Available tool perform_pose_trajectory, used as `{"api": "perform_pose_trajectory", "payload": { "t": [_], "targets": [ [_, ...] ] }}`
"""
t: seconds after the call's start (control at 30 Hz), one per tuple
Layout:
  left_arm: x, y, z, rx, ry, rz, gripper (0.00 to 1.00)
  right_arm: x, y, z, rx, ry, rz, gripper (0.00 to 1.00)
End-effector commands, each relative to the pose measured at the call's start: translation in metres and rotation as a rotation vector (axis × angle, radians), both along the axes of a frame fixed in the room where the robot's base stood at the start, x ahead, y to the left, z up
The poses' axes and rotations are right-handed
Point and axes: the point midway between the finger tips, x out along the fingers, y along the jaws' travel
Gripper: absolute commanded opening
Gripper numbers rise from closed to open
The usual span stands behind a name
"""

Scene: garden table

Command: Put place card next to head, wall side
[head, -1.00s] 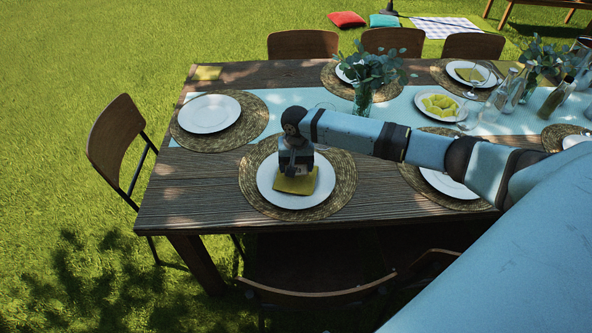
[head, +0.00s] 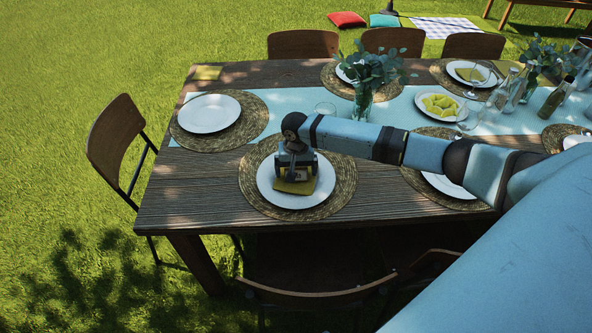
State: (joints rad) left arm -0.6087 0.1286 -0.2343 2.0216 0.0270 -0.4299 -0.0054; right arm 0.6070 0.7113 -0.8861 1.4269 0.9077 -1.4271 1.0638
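My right arm reaches in from the right. Its gripper (head: 296,178) points down over the yellow napkin (head: 294,187) on the near white plate (head: 280,201). Its fingers are small and partly hidden by the gripper body, so I cannot tell whether they are open or shut, or whether they touch the napkin. No place card can be made out clearly. At the left short end of the table, an empty white plate (head: 209,114) lies on a round woven mat (head: 256,108) in front of a wooden chair (head: 115,135). My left gripper is not in view.
Bare wood shows at the near left of the table (head: 190,190).

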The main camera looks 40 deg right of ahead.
Motion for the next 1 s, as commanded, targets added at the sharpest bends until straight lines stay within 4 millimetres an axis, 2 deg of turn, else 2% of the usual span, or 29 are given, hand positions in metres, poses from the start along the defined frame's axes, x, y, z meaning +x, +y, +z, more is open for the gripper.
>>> {"api": "perform_pose_trajectory", "payload": {
  "t": [0.5,0.7,1.0],
  "targets": [
    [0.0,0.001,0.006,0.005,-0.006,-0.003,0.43,0.001,0.0,0.099,0.0,-0.001,0.0,0.99],
    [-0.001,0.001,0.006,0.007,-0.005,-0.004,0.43,0.0,0.0,0.116,0.001,-0.001,-0.001,0.99],
    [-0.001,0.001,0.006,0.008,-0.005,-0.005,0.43,0.0,0.0,0.118,0.001,0.0,-0.001,0.99]
  ]
}}
